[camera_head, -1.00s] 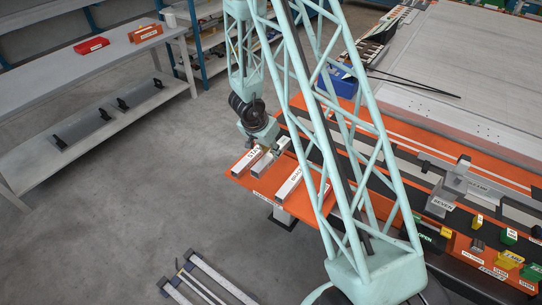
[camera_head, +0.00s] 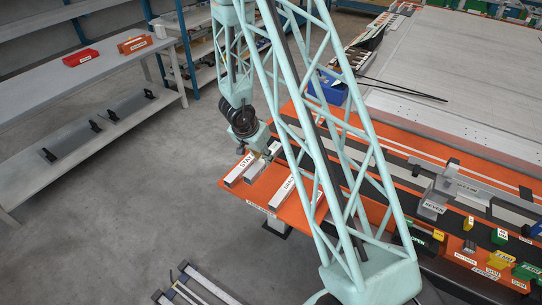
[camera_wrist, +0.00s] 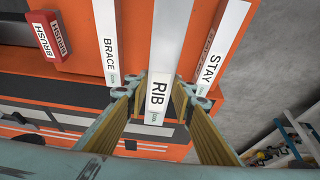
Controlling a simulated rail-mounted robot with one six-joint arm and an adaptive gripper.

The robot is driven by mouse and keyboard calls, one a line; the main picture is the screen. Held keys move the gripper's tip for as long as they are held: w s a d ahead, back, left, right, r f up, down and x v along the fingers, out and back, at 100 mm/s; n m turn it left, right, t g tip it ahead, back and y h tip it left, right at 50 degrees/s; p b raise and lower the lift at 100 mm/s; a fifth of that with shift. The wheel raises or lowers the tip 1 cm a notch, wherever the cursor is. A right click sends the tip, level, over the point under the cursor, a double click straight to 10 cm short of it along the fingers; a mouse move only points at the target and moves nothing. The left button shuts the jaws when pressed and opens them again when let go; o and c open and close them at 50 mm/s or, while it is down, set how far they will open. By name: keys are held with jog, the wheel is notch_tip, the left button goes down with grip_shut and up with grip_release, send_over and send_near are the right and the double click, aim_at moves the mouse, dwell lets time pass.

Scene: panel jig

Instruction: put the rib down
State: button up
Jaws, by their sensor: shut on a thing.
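The rib (camera_wrist: 160,62), a long white bar labelled RIB, lies between the two fingers of my gripper (camera_wrist: 158,94) in the wrist view. My gripper is shut on it near its labelled end. The rib looks larger than its neighbours, so it seems nearer the wrist camera; its gap above the orange surface is hard to tell. In the head view my gripper (camera_head: 267,151) is at the far end of the orange shelf (camera_head: 262,190), and the rib is mostly hidden there.
The stay (camera_wrist: 208,50) lies right of the rib and the brace (camera_wrist: 108,40) left of it, in the wrist view. A red BRUSH block (camera_wrist: 48,38) is further left. In the head view the stay (camera_head: 239,171) lies near the shelf's left edge, with bare floor beyond.

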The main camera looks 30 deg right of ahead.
jog(key=shift+w, duration=0.2)
jog(key=shift+w+r, duration=0.1)
jog(key=shift+w, duration=0.4)
jog(key=w+a+r+p, duration=0.1)
jog(key=w+a, duration=0.8)
jog(key=w, duration=0.3)
jog(key=w+a+r+m, duration=0.1)
jog(key=w+a, duration=0.9)
jog(key=w, duration=0.2)
jog(key=shift+w+a+p, duration=0.25)
jog(key=shift+w+p, duration=0.1)
jog(key=shift+p, duration=0.05)
